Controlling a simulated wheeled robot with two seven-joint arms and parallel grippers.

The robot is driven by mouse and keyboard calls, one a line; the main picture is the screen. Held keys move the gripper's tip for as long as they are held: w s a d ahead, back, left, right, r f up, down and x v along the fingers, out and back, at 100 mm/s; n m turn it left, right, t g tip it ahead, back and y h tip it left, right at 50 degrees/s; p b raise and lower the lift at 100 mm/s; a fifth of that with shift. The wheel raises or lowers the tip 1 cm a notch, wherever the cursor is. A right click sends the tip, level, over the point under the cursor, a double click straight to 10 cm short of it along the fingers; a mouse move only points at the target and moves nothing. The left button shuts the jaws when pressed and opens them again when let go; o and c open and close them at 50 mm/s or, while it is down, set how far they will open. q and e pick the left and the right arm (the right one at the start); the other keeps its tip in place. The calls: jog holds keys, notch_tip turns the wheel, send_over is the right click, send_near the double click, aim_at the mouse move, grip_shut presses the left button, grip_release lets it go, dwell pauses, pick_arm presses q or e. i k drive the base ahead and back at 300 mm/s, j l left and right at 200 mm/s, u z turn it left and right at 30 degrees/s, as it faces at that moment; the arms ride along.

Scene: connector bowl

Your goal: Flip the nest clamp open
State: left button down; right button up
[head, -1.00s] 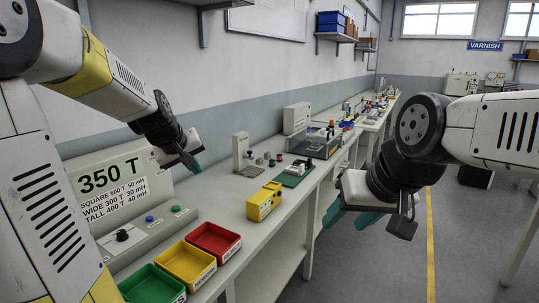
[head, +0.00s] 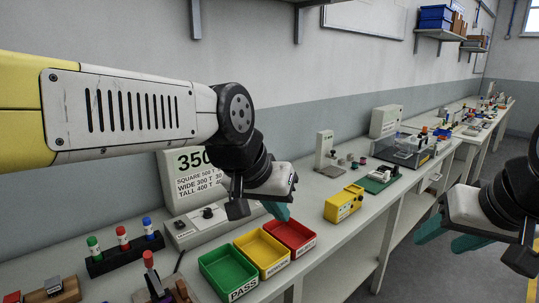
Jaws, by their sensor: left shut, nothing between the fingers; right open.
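My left gripper (head: 278,210) is in the middle of the head view, with its teal fingers shut and empty above the bench by the red bin (head: 309,246). A fixture with a red-tipped upright lever (head: 149,263) is cut off at the bottom left edge; it looks like the nest clamp, but I cannot tell for sure or see its clamp state. My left gripper is apart from it, up and to the right. My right gripper (head: 447,235) is open and empty at the right, out beyond the bench's front edge.
Green (head: 212,264) and yellow (head: 248,241) bins stand beside the red one. A black rack (head: 100,266) holds red, green and blue capped pieces. A grey control box (head: 186,235), a yellow box (head: 343,204) and a green-based fixture (head: 383,183) stand on the bench (head: 330,240).

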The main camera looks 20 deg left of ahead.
aim_at(147, 257)
jog(key=u, duration=1.3)
